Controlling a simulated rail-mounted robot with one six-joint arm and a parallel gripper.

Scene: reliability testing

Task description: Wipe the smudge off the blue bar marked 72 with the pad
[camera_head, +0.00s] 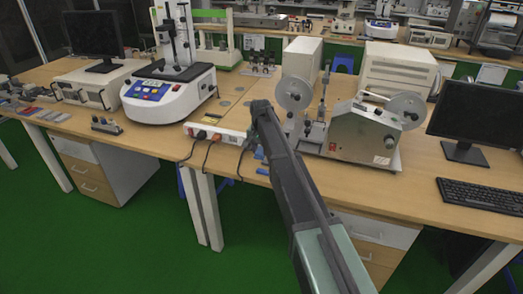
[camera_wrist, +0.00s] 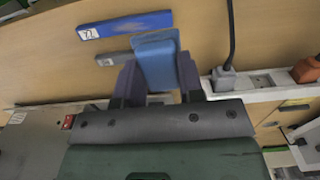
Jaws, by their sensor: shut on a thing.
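The blue bar marked 72 (camera_wrist: 125,25) lies on the wooden bench top in the wrist view, with a white label at its left end. I cannot make out a smudge on it. My gripper (camera_wrist: 158,72) is shut on a blue pad (camera_wrist: 157,60), which stands out beyond the dark fingers. In the picture the pad is just below the bar's right half; I cannot tell whether they touch. In the head view my arm hides most of the gripper, and small blue patches show beside it, too small to tell apart.
A grey bar (camera_wrist: 117,57) with a label lies beside the blue bar, partly behind the pad. A white power strip (camera_wrist: 245,92) with plugs and cables is to the right. A reel machine (camera_head: 365,132) and a white test device (camera_head: 168,92) stand on the bench.

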